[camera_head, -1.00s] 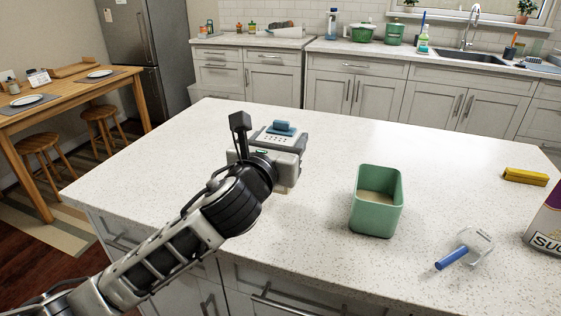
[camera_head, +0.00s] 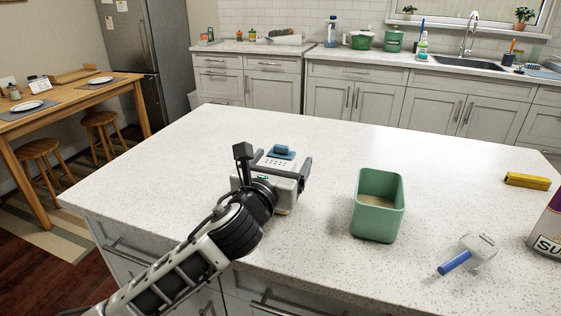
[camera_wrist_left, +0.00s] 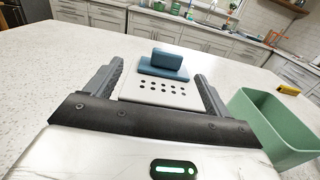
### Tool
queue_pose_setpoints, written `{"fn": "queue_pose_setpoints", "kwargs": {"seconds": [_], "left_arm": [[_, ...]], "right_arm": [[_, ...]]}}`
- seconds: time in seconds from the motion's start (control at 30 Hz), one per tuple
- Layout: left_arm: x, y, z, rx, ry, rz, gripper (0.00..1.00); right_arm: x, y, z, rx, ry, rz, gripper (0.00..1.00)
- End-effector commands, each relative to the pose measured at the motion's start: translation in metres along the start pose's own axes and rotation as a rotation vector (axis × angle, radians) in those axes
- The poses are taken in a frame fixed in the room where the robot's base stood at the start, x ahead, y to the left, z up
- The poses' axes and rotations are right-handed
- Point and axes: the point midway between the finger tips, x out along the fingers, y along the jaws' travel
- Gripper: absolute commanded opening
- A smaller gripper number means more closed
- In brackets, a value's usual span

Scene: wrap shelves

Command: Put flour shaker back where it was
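The flour shaker, with a white top full of small holes and a blue part on it, is between the fingers of my left gripper (camera_head: 277,170). In the head view the perforated top of the flour shaker (camera_head: 276,163) shows beyond the wrist. In the left wrist view the flour shaker (camera_wrist_left: 160,92) sits between the two grey fingers of my left gripper (camera_wrist_left: 158,90), which are shut on it. Its lower part is hidden by the gripper, so I cannot tell whether it touches the counter. My right gripper is not in view.
A green open bin (camera_head: 378,222) stands right of my left gripper on the white speckled counter (camera_head: 180,170). The counter's left side is clear.

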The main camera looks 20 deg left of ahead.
Motion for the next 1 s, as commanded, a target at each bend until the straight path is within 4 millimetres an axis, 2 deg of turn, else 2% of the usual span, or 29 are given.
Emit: {"fn": "queue_pose_setpoints", "kwargs": {"seconds": [0.27, 0.33, 0.47, 0.8, 1.0], "left_arm": [[0.0, 0.0, 0.004, -0.001, 0.0, 0.0, 0.82], [-0.006, 0.0, 0.003, 0.0, 0.002, -0.001, 0.82], [-0.028, 0.0, 0.002, 0.001, 0.003, -0.002, 0.82], [-0.099, 0.0, 0.002, 0.0, 0.002, -0.003, 0.82], [-0.118, 0.0, 0.003, 0.0, 0.001, -0.001, 0.82]], "right_arm": [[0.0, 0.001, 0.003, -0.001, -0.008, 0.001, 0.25], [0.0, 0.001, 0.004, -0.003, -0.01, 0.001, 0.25], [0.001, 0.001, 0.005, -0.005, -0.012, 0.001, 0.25], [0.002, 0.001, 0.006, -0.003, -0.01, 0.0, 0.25], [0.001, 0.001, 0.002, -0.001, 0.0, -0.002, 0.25]]}}
